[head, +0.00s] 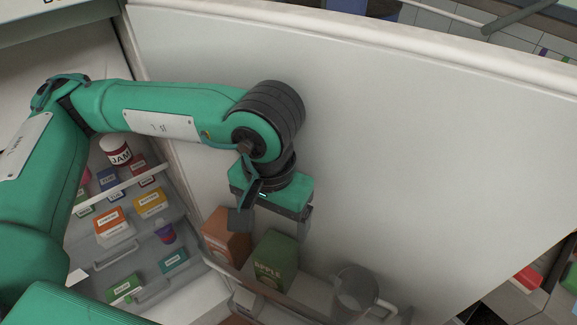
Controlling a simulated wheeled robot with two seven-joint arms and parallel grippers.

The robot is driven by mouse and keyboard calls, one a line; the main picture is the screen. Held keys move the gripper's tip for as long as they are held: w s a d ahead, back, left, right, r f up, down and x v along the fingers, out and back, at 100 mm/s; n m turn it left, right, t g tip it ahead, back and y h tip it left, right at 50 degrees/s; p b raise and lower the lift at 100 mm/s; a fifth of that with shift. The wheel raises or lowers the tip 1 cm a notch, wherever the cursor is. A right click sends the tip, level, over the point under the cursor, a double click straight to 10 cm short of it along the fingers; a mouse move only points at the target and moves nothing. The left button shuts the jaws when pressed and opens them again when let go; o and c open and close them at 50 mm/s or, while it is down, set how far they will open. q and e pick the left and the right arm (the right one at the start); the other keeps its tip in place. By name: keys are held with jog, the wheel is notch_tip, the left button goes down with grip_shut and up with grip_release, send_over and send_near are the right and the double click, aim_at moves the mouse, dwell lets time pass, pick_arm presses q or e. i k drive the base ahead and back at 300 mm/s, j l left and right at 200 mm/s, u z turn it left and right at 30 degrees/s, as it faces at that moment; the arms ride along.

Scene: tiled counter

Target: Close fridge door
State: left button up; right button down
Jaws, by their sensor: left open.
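The fridge door (430,140) stands open and its white inner face fills the middle and right of the head view. Its lower shelf holds an orange carton (226,238), a green apple carton (275,260) and a clear jug (354,292). My left arm reaches across the open fridge from the left. My left gripper (268,222) is open and empty, pointing down in front of the door's inner face, just above the cartons. I cannot tell whether it touches the door or the cartons. My right gripper is not in view.
Inside the fridge at left, shelves (118,187) hold a jam jar (117,151), several small boxes and a purple cup (164,233). A tiled counter area shows beyond the door's top edge. Red items (527,278) lie at the lower right.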

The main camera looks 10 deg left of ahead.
aim_at(442, 166)
jog(key=k, duration=1.5)
